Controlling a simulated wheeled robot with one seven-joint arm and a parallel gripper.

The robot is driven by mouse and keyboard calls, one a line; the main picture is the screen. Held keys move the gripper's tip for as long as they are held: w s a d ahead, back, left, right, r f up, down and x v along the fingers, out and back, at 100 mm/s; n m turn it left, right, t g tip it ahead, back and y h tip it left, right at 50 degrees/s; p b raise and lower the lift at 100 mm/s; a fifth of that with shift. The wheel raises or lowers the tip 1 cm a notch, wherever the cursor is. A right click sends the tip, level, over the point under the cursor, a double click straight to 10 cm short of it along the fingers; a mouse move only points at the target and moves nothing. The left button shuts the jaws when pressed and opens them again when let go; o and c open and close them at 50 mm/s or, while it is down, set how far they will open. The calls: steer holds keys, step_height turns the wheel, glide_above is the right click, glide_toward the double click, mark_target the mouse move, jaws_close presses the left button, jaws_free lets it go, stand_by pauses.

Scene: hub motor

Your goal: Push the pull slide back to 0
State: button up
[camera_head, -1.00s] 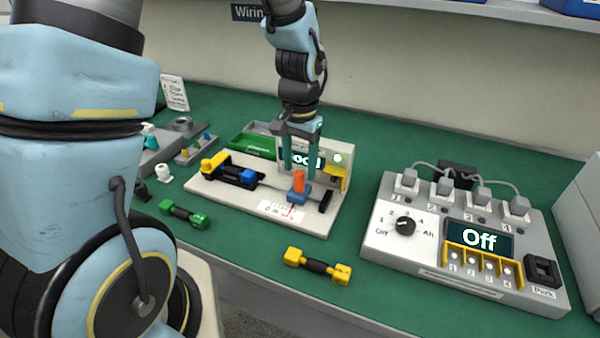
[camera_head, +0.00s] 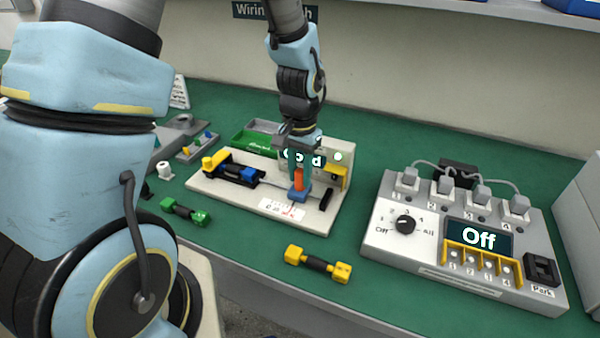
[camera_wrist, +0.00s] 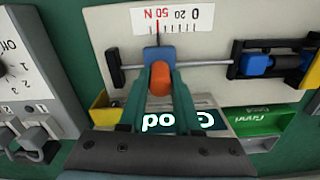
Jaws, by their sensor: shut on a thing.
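The pull slide is a blue block (camera_head: 300,194) with an orange handle (camera_head: 299,180), on a thin rail of the white test stand (camera_head: 225,198). In the wrist view the blue block (camera_wrist: 158,54) and orange handle (camera_wrist: 160,80) sit in the middle. The scale (camera_wrist: 170,20) appears upside down there, and the block's pointer line is by the 50 N mark, apart from the 0. My gripper (camera_wrist: 160,82) is shut on the orange handle, one teal finger on each side. In the head view my gripper (camera_head: 300,165) comes down from above and partly hides the display.
A blue and black clamp (camera_head: 238,174) stands at the rail's left end and a black stop (camera_head: 326,199) at its right. A green dumbbell-shaped part (camera_head: 185,212) and a yellow one (camera_head: 317,265) lie in front. A grey switch box (camera_head: 465,240) stands right.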

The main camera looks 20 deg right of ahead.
jaws_close()
stand_by(0.8)
